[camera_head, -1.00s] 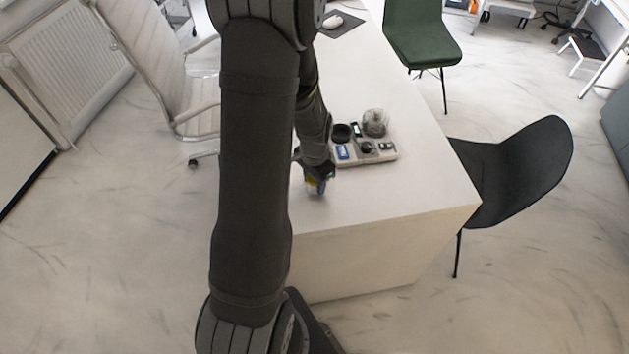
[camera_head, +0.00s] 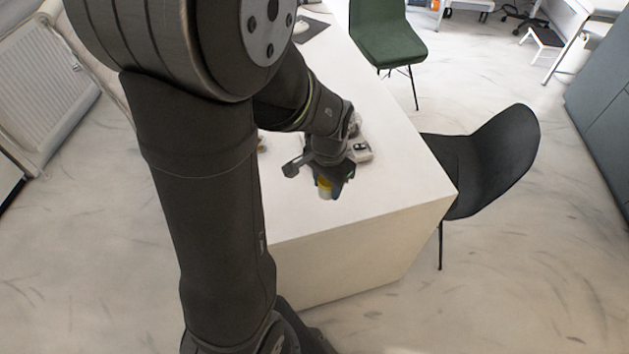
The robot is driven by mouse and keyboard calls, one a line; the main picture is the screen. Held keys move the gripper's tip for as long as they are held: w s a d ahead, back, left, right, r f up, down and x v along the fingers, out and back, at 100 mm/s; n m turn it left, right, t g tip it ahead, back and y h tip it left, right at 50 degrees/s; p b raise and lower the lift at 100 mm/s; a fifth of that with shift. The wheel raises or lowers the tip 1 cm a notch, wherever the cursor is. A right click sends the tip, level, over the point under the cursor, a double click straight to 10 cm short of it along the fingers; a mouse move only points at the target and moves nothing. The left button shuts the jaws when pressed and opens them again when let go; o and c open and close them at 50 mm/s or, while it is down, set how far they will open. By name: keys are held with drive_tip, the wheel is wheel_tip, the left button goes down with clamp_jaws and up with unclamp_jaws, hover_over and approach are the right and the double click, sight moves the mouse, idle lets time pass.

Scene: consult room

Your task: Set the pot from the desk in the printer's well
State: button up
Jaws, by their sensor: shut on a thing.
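My gripper (camera_head: 325,187) is shut on a small pot (camera_head: 325,191) with yellow and pale parts. It holds the pot over the near part of the white desk; the height above the top is hard to tell. The printer (camera_head: 363,153), a pale grey device, sits on the desk just behind my gripper. My wrist covers most of it, and its wells are hidden now.
The desk (camera_head: 395,195) has bare top in front of and to the right of my gripper. A small yellowish thing (camera_head: 261,143) shows partly beside my arm. A black chair (camera_head: 485,165) stands at the desk's right side, a green chair (camera_head: 388,42) farther back.

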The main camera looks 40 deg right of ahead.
drive_tip(key=shift+d+r, duration=0.15)
drive_tip(key=shift+d, duration=0.2)
drive_tip(key=shift+m, duration=0.3)
drive_tip(key=shift+w+d+f, duration=1)
drive_tip(key=shift+w+d, duration=1.25)
drive_tip(key=shift+w, duration=1.45)
drive_tip(key=shift+w+d+f, duration=1)
drive_tip(key=shift+w+d, duration=1.2)
drive_tip(key=shift+w, duration=1.45)
drive_tip(key=shift+w+d+f, duration=1)
drive_tip(key=shift+w+d, duration=1.25)
drive_tip(key=shift+w, duration=1.45)
drive_tip(key=shift+f, duration=0.95)
